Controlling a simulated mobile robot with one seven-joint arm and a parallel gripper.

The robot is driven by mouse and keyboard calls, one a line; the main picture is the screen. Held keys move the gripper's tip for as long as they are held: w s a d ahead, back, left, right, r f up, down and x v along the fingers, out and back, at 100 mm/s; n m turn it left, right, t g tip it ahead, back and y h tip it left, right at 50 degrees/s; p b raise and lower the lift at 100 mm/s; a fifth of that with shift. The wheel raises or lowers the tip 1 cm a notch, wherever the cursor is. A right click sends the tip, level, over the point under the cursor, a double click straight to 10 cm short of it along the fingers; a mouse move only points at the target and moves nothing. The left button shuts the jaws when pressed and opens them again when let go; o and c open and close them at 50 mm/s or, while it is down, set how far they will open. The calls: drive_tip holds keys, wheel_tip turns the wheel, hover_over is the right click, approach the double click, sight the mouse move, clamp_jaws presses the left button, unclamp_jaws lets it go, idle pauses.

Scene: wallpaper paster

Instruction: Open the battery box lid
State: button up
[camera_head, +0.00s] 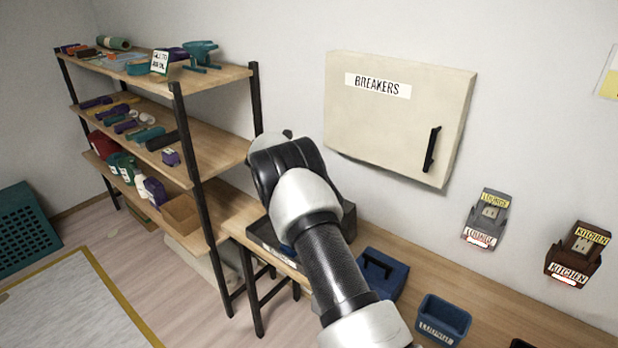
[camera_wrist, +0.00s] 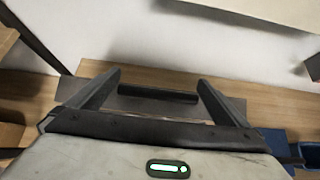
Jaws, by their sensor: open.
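My gripper (camera_wrist: 160,82) is open in the wrist view, its two dark fingers spread apart. A dark bar like a handle (camera_wrist: 158,95) shows between the fingers, on a grey box top (camera_wrist: 185,108) over the wooden bench. I cannot tell whether the fingers touch it. In the head view my arm hides most of this grey box (camera_head: 348,222); its right edge shows beside my arm. No label on it is readable, so I cannot confirm that it is the battery box. My fingers are hidden in the head view.
A blue box with a black handle (camera_head: 381,275) and a blue open bin (camera_head: 443,320) stand on the bench (camera_head: 480,300). A dark tray (camera_head: 262,243) is left of my arm. A shelf rack (camera_head: 200,150) stands left. A breaker panel (camera_head: 395,120) hangs above.

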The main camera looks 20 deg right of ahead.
drive_tip(key=b+v, duration=0.1)
drive_tip(key=v, duration=1.6)
drive_tip(key=shift+r, duration=0.15)
drive_tip(key=s+d+r+m+g+y, duration=0.1)
drive_tip(key=s+d+r+m, duration=0.1)
drive_tip(key=s+r+m, duration=0.35)
drive_tip(key=s+d+r+m+y, duration=0.1)
drive_tip(key=s+r+m+y, duration=0.15)
drive_tip(key=s, duration=0.65)
drive_tip(key=s+d+r+m+g+y, duration=0.1)
drive_tip(key=s+d+r+m, duration=0.1)
drive_tip(key=s+r+m, duration=0.45)
drive_tip(key=s+a+f+m+y, duration=0.2)
drive_tip(key=s+m, duration=0.3)
drive_tip(key=s, duration=0.6)
drive_tip(key=s+a+f+m+t+y+p, duration=0.1)
drive_tip(key=s+m, duration=0.4)
drive_tip(key=s, duration=0.7)
drive_tip(key=shift+s+a+f+m+t+y, duration=0.2)
drive_tip(key=shift+a+f+m+t+y, duration=0.15)
drive_tip(key=shift+a, duration=0.4)
